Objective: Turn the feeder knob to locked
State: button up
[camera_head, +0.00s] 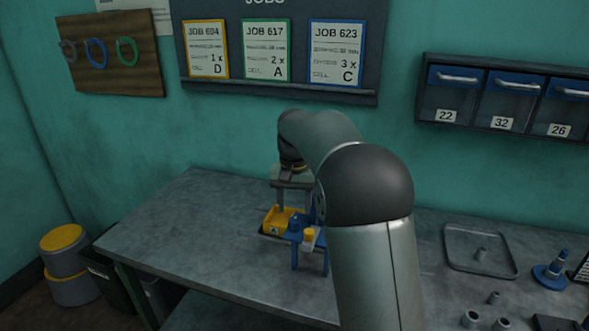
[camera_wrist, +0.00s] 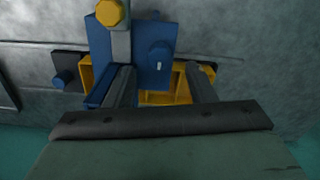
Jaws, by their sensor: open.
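The feeder is a small blue and yellow fixture on the workbench. In the head view I see its yellow tray (camera_head: 273,224) and a blue rounded part (camera_head: 294,225). In the wrist view a blue plate (camera_wrist: 154,36) carries a small blue knob (camera_wrist: 159,56) with a pale mark; I cannot tell whether this is the feeder knob or which setting it shows. Another blue knob-like part (camera_wrist: 63,82) sits at the left. My gripper (camera_head: 295,205) is over the fixture, fingers down. In the wrist view its open fingers (camera_wrist: 160,80) stand apart, with yellow frame parts between and beside them.
A yellow-capped grey post (camera_wrist: 109,14) stands at the fixture's front, also visible in the head view (camera_head: 309,237). The workbench (camera_head: 180,230) is clear on the left.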

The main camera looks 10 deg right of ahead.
aim_at(295, 219)
notch_tip(295, 219, up, 14)
jog(key=shift+f, duration=0.15)
dwell(0.3)
jog(key=s+f+n, duration=0.1)
jog(key=s+f, duration=0.5)
jog(key=s, duration=0.5)
jog(key=s+f+n, duration=0.1)
jog(key=s+f, duration=0.6)
jog(key=s, duration=0.4)
jog(key=s+f+n, duration=0.2)
jog(key=s+f, duration=0.4)
jog(key=s, duration=0.6)
jog(key=shift+a+f+t, duration=0.2)
jog(key=shift+f+t, duration=0.05)
jog(key=shift+t, duration=0.05)
